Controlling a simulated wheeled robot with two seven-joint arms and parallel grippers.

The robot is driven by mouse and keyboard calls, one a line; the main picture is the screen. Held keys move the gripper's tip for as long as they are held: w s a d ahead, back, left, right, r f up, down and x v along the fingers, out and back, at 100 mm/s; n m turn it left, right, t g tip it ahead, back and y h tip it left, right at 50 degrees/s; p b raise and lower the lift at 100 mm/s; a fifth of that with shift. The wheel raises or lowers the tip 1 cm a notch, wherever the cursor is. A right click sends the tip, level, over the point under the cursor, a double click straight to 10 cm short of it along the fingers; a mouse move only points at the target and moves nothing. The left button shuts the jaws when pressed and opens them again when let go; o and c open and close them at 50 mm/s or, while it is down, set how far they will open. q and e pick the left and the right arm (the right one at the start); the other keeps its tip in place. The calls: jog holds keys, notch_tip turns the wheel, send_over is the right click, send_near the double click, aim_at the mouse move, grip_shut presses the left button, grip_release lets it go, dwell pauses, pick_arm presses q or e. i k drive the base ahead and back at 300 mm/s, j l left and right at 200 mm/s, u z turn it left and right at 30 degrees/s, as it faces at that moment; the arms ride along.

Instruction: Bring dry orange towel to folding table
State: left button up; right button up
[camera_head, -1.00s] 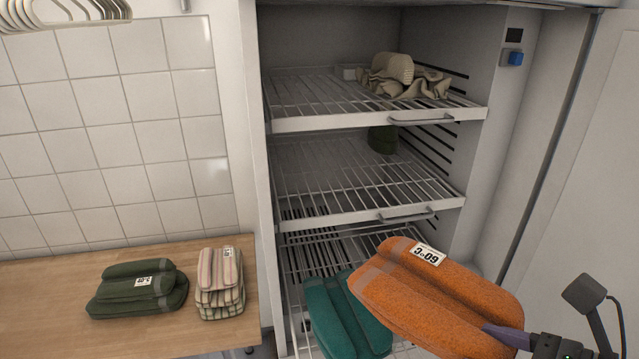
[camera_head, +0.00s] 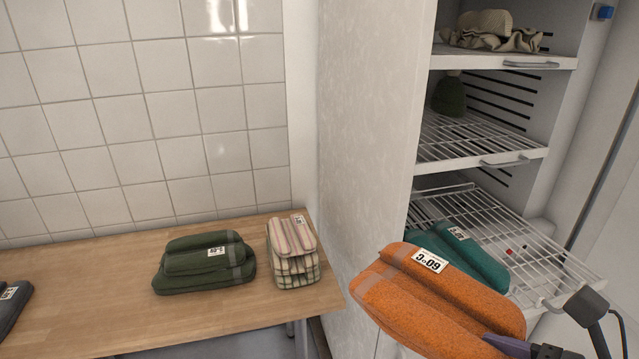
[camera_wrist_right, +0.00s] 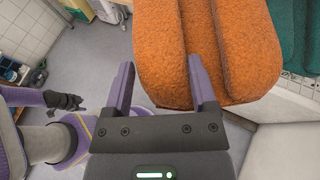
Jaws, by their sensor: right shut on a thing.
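The folded orange towel (camera_head: 435,300), with a white "60°C" label, hangs in front of the drying cabinet in the head view. My right gripper (camera_head: 505,343) is shut on its near end. In the right wrist view, the gripper's purple fingers (camera_wrist_right: 161,80) reach the orange towel (camera_wrist_right: 222,50); their grip is partly hidden. The wooden folding table (camera_head: 90,305) is to the left, apart from the towel. My left gripper (camera_wrist_right: 70,101) shows small at the left of the wrist view; its jaws are unclear.
A dark green folded towel (camera_head: 205,265) and a striped stack (camera_head: 293,253) stand on the table. A teal towel (camera_head: 460,255) lies on the cabinet's pulled-out lower rack (camera_head: 560,270). The cabinet's white side wall (camera_head: 365,150) rises beside the table.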

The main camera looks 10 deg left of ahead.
aim_at(57, 310)
jog(key=j, duration=0.65)
jog(key=j+z, duration=0.1)
jog(key=j, duration=1.15)
jog(key=k+j+z, duration=0.1)
jog(key=j, duration=1.15)
jog(key=k+j+z, duration=0.1)
jog(key=j, duration=0.55)
jog(key=k+j, duration=0.1)
jog(key=j, duration=0.55)
jog(key=j+z, duration=0.1)
jog(key=j, duration=0.5)
jog(key=k, duration=0.05)
